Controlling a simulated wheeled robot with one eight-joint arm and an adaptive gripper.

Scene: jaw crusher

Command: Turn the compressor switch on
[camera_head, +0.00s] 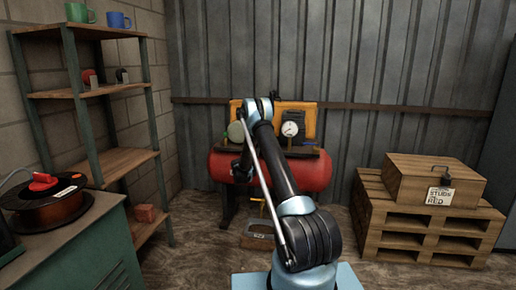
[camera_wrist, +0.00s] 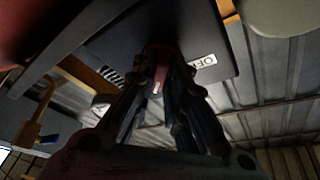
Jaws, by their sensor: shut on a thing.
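The compressor with its red tank (camera_head: 315,172) stands against the back wall in the head view, partly hidden behind my arm. In the wrist view a dark switch panel (camera_wrist: 210,35) carries a label reading OFF (camera_wrist: 204,61), right of a red switch knob (camera_wrist: 160,54). A small pale mark shows on the knob's near end. My gripper (camera_wrist: 162,82) is shut on the knob, with one finger on either side of it. The gripper's end is hidden in the head view. I cannot tell the switch's exact setting.
A round gauge (camera_head: 290,129) sits on the compressor. A wooden crate (camera_head: 425,180) rests on pallets (camera_head: 425,225) at the right. A shelf rack (camera_head: 105,92) and a green cabinet (camera_head: 75,245) stand at the left. Floor between them is mostly open.

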